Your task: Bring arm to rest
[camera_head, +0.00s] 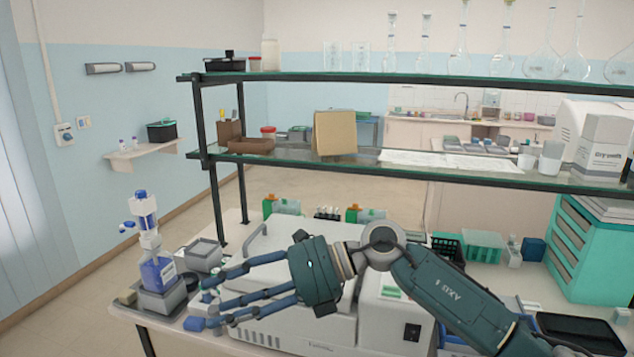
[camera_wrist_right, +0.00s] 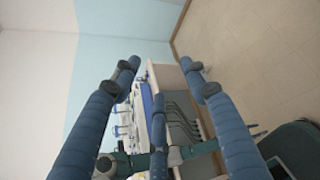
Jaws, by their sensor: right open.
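My right arm reaches in from the lower right in the head view, and my right gripper (camera_head: 204,297) points left over the bench. Its fingers are spread apart with nothing between them. In the right wrist view the fingers of the gripper (camera_wrist_right: 160,80) frame the bench end, the wall and the floor. The fingertips lie close in the picture to the dispenser bottle with blue liquid (camera_head: 160,272); I cannot tell the gap. My left gripper is in neither view.
A white benchtop machine (camera_head: 262,335) stands under and behind my right arm. A two-tier shelf (camera_head: 290,165) with glassware spans above the bench. Grey containers (camera_head: 203,254) stand left of the machine. A teal drawer cabinet (camera_head: 585,255) is at right. Open floor (camera_head: 60,320) lies at left.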

